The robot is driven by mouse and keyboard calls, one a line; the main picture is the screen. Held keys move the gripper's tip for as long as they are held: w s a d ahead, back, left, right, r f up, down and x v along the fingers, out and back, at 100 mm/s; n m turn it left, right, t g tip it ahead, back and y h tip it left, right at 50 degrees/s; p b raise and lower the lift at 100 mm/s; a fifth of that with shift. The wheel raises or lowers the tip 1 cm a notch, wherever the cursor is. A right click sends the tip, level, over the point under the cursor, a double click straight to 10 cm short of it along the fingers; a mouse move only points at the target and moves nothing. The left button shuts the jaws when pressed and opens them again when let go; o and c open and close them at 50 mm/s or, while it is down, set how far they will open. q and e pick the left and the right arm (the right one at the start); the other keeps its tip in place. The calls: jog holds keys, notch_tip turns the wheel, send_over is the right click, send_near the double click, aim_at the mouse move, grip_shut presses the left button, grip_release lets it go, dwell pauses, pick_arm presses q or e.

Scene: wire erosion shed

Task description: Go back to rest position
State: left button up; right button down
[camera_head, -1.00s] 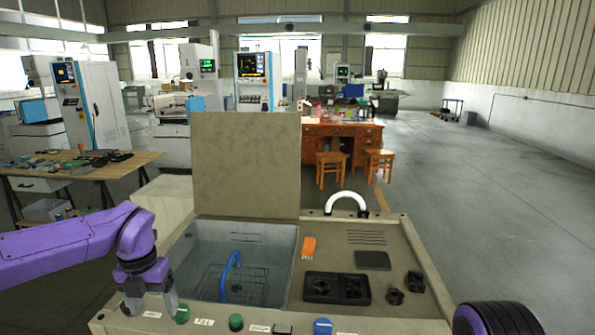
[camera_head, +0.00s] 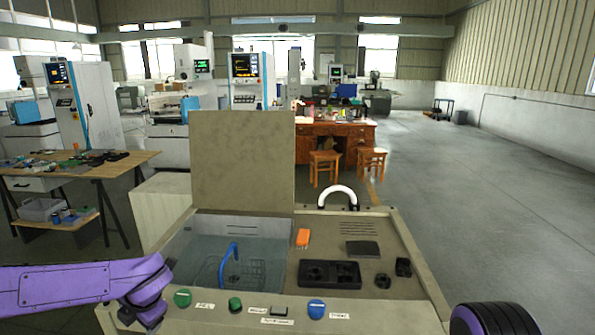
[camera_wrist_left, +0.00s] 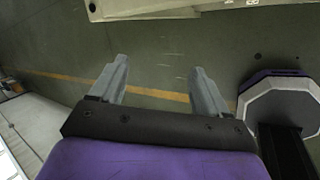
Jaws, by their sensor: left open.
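My left arm comes in from the left in the head view and ends at the front left corner of the grey washing station (camera_head: 410,290). The left gripper itself is mostly hidden below the wrist there. In the left wrist view the left gripper (camera_wrist_left: 157,68) is open, with two grey fingers apart and nothing between them, above the floor. The station's edge (camera_wrist_left: 185,10) crosses the top of that view, apart from the fingers. A dark and purple part of my right arm shows at the bottom right of the head view; the right gripper is out of view.
A workbench (camera_head: 85,172) stands at the left. The floor (camera_head: 500,200) at the right is clear.

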pick_arm(q)
jog(key=s+d+f+m+t+b, duration=0.1)
jog(key=s+d+f+m+t, duration=0.1)
jog(key=s+f+m, duration=0.45)
jog(key=s+d+f+m+t, duration=0.25)
jog(key=f+m, duration=0.55)
jog(key=f, duration=0.4)
jog(key=s+f+m+g+h, duration=0.1)
jog(key=s+f+m, duration=0.4)
jog(key=s, duration=0.7)
jog(key=s+f+m+g+b, duration=0.1)
jog(key=s+f+m+g, duration=0.2)
jog(key=s, duration=0.8)
notch_tip(320, 180, down, 3)
jog(key=shift+s+d+r+m+h, duration=0.1)
jog(key=shift+s+d+m+h, duration=0.3)
jog(key=shift+m, duration=0.55)
jog(key=shift+w+b, duration=0.1)
jog(key=shift+b, duration=0.2)
